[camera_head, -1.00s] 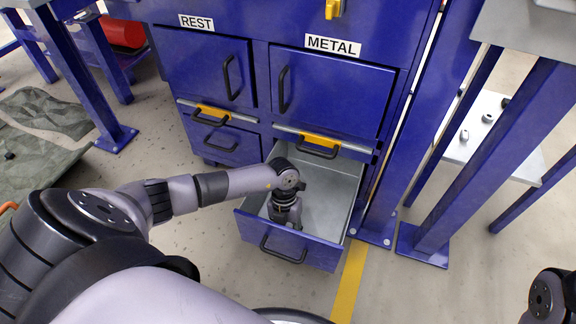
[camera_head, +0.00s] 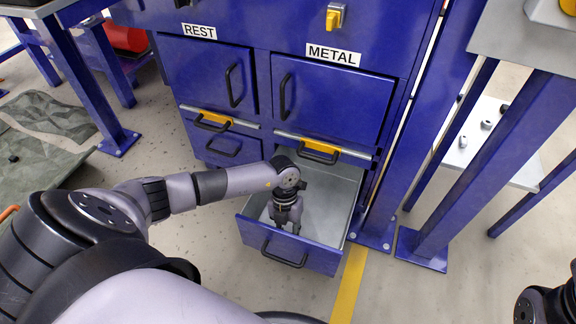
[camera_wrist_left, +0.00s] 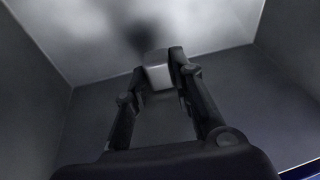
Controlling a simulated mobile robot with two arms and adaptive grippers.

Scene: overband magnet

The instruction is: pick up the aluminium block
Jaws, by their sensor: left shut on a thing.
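The aluminium block (camera_wrist_left: 157,72) is a small light-grey piece between the fingertips of my left gripper (camera_wrist_left: 158,66) in the left wrist view. The gripper is shut on it, inside the open drawer (camera_wrist_left: 255,88). In the head view my left gripper (camera_head: 288,220) points down into the drawer (camera_head: 325,210) below the METAL label, and the block is hidden there by the gripper. Whether the block touches the drawer floor I cannot tell. Part of my right arm shows at the bottom right edge of the head view, but its gripper is out of view.
The blue cabinet has a METAL door (camera_head: 330,100) above the open drawer and a REST door (camera_head: 205,75) to the left. The drawer's front wall (camera_head: 290,247) stands near my gripper. Blue frame legs (camera_head: 490,165) stand at the right. Floor is clear in front.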

